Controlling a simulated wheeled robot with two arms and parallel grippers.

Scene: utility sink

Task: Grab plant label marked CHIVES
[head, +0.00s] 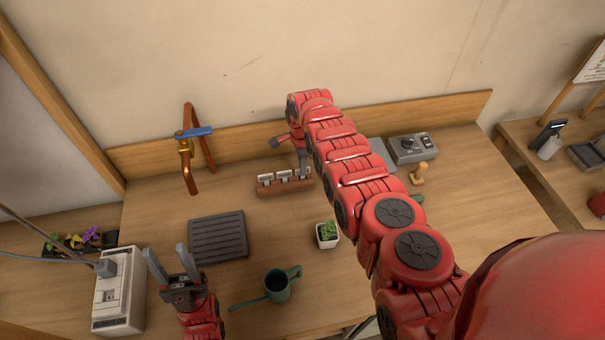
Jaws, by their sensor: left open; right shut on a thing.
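Several small white plant labels (266,179) stand in a row in a reddish-brown wooden holder (285,187) on the wooden counter. The lettering on them is too small to read, so I cannot tell which one says CHIVES. My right gripper (304,171) points down at the right end of the row and is shut on the rightmost label, still at the holder. The fingers partly hide that label. My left gripper (171,263) is open and empty, low at the left, over the counter's front part.
A dark ribbed mat (218,237), a green watering can (277,286) and a small potted plant (327,235) stand in front of the holder. A copper pipe tap with a blue lever (189,150) is behind left. A white box (119,291) stands left; a grey control box (410,147) is back right.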

